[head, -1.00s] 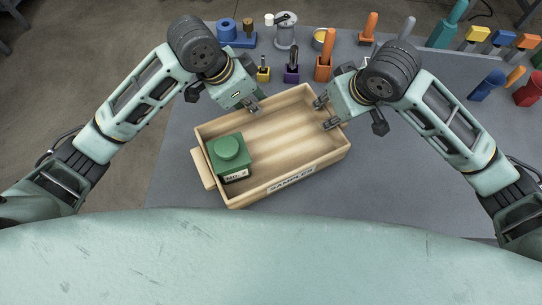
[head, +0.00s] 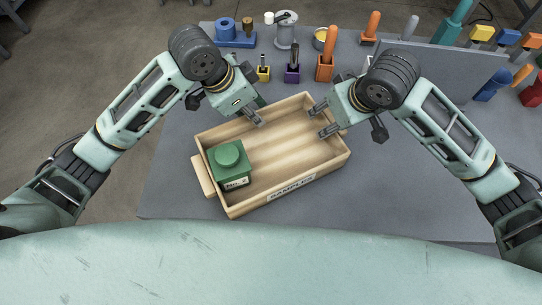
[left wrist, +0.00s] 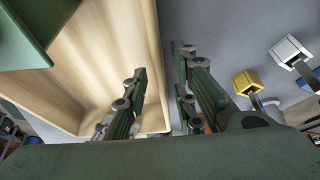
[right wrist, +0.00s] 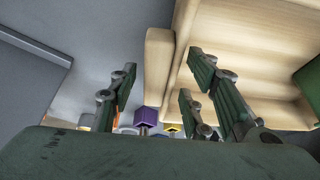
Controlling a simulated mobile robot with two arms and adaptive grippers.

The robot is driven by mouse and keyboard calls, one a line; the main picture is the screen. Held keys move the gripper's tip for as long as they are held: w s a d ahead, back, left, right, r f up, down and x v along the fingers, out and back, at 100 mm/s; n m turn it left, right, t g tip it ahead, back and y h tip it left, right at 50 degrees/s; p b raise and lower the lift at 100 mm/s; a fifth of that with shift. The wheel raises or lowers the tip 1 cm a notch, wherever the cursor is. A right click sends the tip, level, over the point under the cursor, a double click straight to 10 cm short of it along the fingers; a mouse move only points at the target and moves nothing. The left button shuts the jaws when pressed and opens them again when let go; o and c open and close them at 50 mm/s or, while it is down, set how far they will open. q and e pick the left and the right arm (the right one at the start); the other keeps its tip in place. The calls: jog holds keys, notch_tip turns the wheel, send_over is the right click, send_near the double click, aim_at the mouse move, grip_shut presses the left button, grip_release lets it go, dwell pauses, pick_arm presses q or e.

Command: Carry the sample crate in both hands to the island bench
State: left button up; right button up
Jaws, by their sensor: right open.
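The wooden sample crate (head: 340,162), labelled SAMPLES, sits on the grey bench top. My left gripper (head: 258,119) is at the crate's back wall. In the left wrist view its fingers (left wrist: 158,90) are apart, one over the crate's inside and one outside. My right gripper (head: 322,119) is open at the crate's right end. In the right wrist view its fingers are spread, with the crate's end handle (right wrist: 158,75) showing between them. Contact cannot be told.
Behind the crate stand a yellow holder (head: 263,73), a purple holder (head: 292,75) and an orange holder (head: 325,70). A blue stand (head: 236,42) and a metal canister (head: 285,32) are further back. A grey panel (head: 445,67) is behind my right arm. Bare bench lies in front.

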jog(key=shift+r, duration=0.15)
pick_arm(q)
jog(key=v, duration=1.2)
pick_arm(e)
jog(key=v, duration=1.1)
jog(key=shift+r, duration=0.3)
pick_arm(q)
jog(key=shift+d+r, duration=0.1)
pick_arm(e)
jog(key=shift+s+d, duration=0.1)
